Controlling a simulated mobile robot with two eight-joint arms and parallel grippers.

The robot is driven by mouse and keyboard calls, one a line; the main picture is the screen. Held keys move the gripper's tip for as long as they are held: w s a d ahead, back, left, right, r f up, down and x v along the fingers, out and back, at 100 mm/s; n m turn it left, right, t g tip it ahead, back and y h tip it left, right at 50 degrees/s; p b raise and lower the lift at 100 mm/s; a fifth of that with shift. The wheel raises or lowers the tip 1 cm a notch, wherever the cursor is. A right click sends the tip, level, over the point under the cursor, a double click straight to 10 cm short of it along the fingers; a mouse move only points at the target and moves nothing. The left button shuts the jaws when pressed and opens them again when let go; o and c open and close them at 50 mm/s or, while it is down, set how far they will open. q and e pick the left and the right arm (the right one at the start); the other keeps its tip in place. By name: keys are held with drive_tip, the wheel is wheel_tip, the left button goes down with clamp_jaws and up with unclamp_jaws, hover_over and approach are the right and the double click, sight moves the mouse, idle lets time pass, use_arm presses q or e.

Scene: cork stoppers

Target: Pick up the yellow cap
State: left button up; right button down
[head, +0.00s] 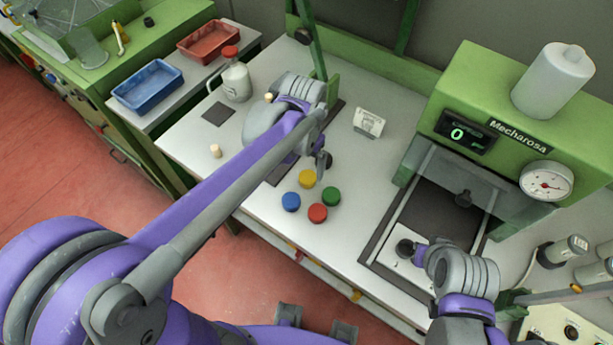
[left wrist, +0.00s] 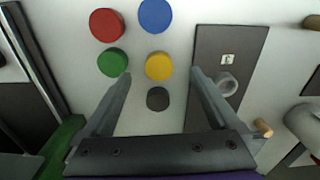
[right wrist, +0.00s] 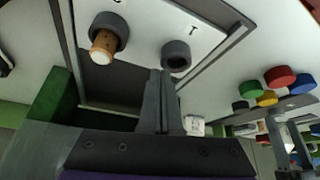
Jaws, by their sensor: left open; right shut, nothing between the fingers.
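The yellow cap (head: 307,178) lies on the white bench among a blue cap (head: 291,201), a red cap (head: 317,212) and a green cap (head: 330,195). In the left wrist view the yellow cap (left wrist: 159,66) is centred just ahead of my left fingertips (left wrist: 160,76), apart from them. My left gripper is open and empty. A black cap (left wrist: 158,98) shows between its fingers, nearer to the palm. The head view largely hides the left fingers behind the arm. My right gripper (right wrist: 160,75) is shut and empty, over the press area at the right.
A cork (right wrist: 103,46) stands in a dark ring, beside a second ring (right wrist: 176,55). The green press (head: 500,120) bounds the right side. A white jug (head: 236,82), a loose cork (head: 215,150) and a small sign (head: 369,122) stand on the bench. Its front edge is close to the caps.

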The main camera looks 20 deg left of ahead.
sight(307, 177)
use_arm(q)
drive_tip(key=shift+w+f, duration=0.3)
drive_tip(key=shift+f, duration=0.5)
drive_tip(key=f, duration=0.5)
drive_tip(key=shift+w+d, duration=0.25)
drive_tip(key=shift+d, duration=0.05)
drive_tip(key=shift+c, duration=0.2)
drive_tip(key=c, duration=1.3)
drive_tip(key=shift+c, duration=0.2)
drive_tip(key=shift+r, duration=0.15)
